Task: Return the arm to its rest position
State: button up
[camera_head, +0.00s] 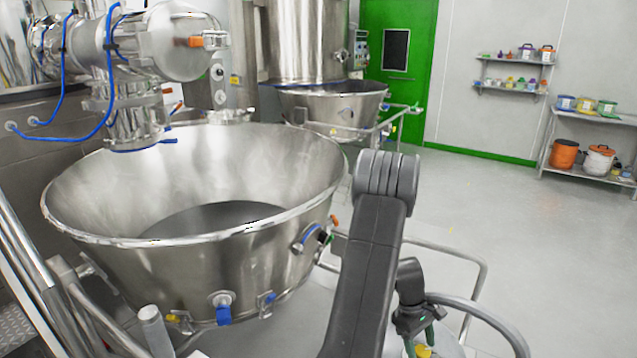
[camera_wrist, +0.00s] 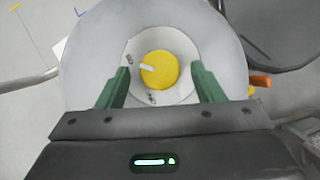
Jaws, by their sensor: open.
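My arm (camera_head: 370,260) is dark grey, rises in the middle foreground of the head view and bends at its top. My gripper (camera_head: 420,341) hangs at the lower right, with green fingers pointing down. In the wrist view my gripper (camera_wrist: 161,75) is open, one finger on each side of a round yellow piece (camera_wrist: 165,72) with a small white mark. Gaps show between the fingers and the yellow piece, and nothing is held. The yellow piece sits at the middle of a pale round top (camera_wrist: 85,75). How far above it the fingertips are, I cannot tell.
A large steel bowl (camera_head: 285,245) stands left of my arm. A curved grey rail (camera_head: 490,312) runs right of my gripper, and an orange handle (camera_wrist: 260,81) shows in the wrist view. Shelves with tubs (camera_head: 577,133) stand far right. The floor (camera_head: 480,210) between is clear.

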jog(key=n, duration=0.2)
jog(key=n+t+h, duration=0.1)
jog(key=n, duration=0.1)
jog(key=shift+s+a+b, duration=0.15)
jog(key=shift+b, duration=0.15)
jog(key=shift+n, duration=0.3)
jog(key=shift+r, duration=0.1)
